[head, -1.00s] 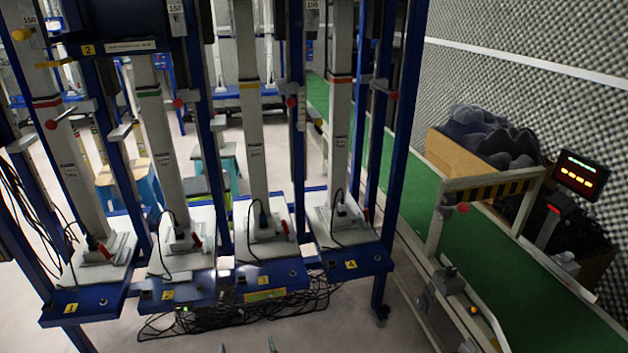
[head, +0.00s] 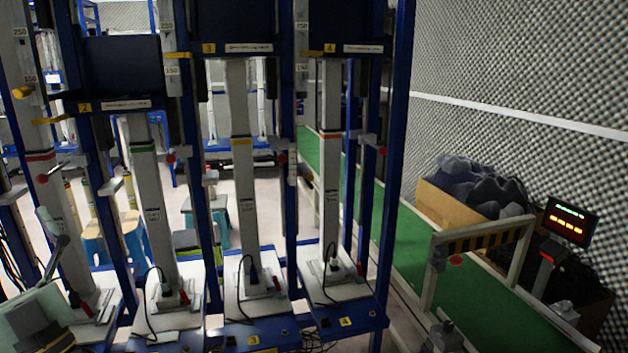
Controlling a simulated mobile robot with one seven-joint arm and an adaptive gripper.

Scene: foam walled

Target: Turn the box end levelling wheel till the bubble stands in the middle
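I cannot make out a levelling wheel or a bubble in the head view. A box (head: 437,202) heaped with dark foam pieces stands beside the green conveyor at the right. A grey fitting (head: 446,334) sits low by the conveyor's near side; it is too small to tell whether it is a wheel. A pale grey-green part with dark bands, seemingly of my arm or gripper (head: 38,312), shows at the lower left, cut off by the frame. Its fingers cannot be clearly told, nor whether they are open or shut. It appears well away from the box.
A blue rack (head: 398,160) with several upright grey columns on numbered bases fills the left and middle. Black cables lie on the bases. A barrier (head: 480,237) with black and yellow stripes spans the green conveyor (head: 385,225). A lit display (head: 570,222) stands at the right.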

